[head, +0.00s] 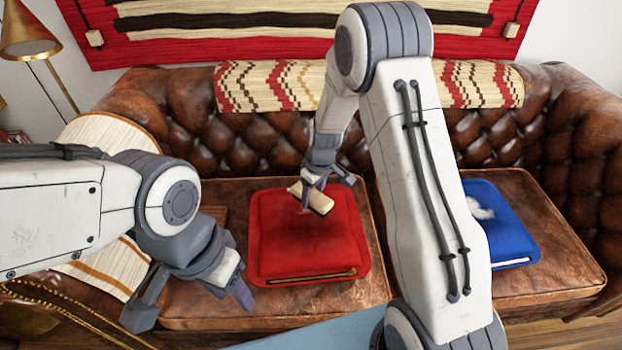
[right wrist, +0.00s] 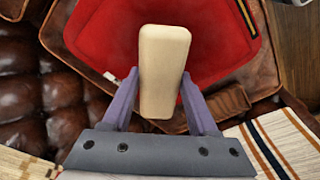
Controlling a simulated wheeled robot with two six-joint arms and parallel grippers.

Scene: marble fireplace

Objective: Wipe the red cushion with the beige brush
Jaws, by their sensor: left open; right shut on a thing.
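The red cushion (head: 307,238) lies flat on the left seat of the brown leather sofa, its zipper edge toward the front. The beige brush (head: 314,199) is in my right gripper (head: 326,178), over the upper part of the cushion. In the right wrist view the brush (right wrist: 163,75) sits between the two purple fingers of the gripper (right wrist: 162,100), with the red cushion (right wrist: 110,45) behind it. I cannot tell whether the brush touches the cushion. My left gripper (head: 195,308) is open and empty, in front and left of the cushion.
A blue cushion (head: 505,235) with something white on it lies on the right seat, partly behind my right arm. A patterned throw (head: 265,88) covers the sofa back. A striped blanket (head: 105,260) hangs over the left arm. A lamp (head: 27,38) stands at left.

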